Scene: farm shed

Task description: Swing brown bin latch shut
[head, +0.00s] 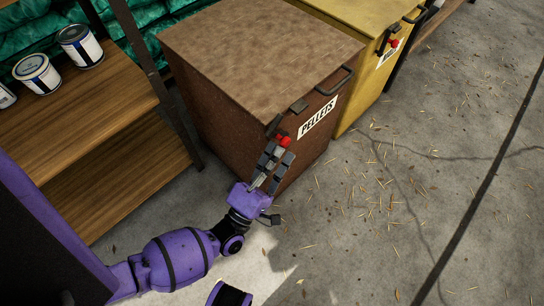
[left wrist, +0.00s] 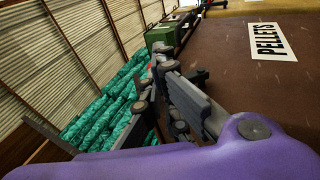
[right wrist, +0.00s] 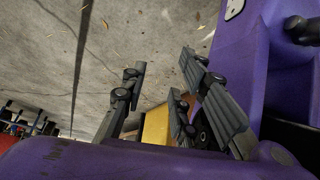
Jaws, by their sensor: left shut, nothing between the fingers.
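The brown bin (head: 250,75) stands in the middle of the head view with its lid down and a white PELLETS label (head: 317,118) on its front. Its latch, a dark bar (head: 273,125) with a red knob (head: 283,140), is at the lid's front edge, left of the label. My left gripper (head: 278,153) is shut and empty just below the red knob; I cannot tell whether it touches. In the left wrist view the left fingers (left wrist: 165,68) lie along the brown front and largely hide the latch. My right gripper (right wrist: 160,85) is open and empty over the floor.
A yellow bin (head: 375,60) with a similar red-knobbed latch stands right behind the brown one. A wooden shelf (head: 100,100) with paint cans (head: 37,73) is at left. The concrete floor (head: 430,190) at right is clear but for straw.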

